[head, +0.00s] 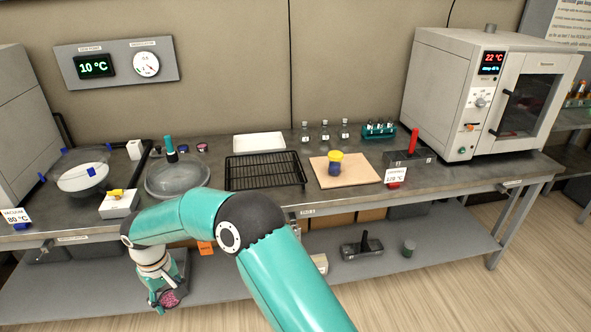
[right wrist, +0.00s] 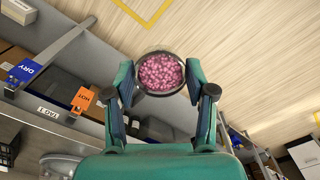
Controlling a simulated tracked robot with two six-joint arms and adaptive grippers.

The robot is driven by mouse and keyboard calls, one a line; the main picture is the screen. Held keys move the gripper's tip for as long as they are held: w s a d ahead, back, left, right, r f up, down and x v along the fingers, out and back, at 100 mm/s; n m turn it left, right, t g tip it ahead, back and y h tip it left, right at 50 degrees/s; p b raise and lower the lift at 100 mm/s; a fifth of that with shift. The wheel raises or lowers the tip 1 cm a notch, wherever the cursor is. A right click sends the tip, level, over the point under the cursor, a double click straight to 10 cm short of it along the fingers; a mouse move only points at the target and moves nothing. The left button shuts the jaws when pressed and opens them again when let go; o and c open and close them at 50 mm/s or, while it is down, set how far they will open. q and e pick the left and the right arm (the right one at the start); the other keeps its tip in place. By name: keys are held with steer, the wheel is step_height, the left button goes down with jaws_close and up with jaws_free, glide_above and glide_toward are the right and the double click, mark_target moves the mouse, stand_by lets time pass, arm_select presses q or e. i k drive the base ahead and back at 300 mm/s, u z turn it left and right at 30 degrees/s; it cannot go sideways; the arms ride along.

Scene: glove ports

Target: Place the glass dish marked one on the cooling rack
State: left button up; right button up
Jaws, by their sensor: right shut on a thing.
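My right gripper (head: 163,300) is low in front of the bench at the left, near the lower shelf. It is shut on a small round dish (head: 170,299) filled with pink beads. In the right wrist view the dish (right wrist: 162,91) sits between the two fingers (right wrist: 165,95), its opening facing the camera. No mark on it can be read. The cooling rack (head: 265,172) is a black wire rack on the bench top, behind my right arm, and it looks empty. My left gripper is not in view.
A glass lid with a teal-topped knob (head: 178,177) stands left of the rack. A wooden board (head: 355,177) with a yellow and blue item lies to its right. A white tray (head: 259,143) is behind. The bench edge separates gripper and rack. An oven (head: 480,95) stands at the right.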

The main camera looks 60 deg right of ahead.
mark_target(257, 179)
steer(key=z, duration=0.8)
steer(key=i, duration=1.05)
steer(key=u, duration=0.05)
steer(key=k, duration=0.9)
steer(key=z, duration=0.05)
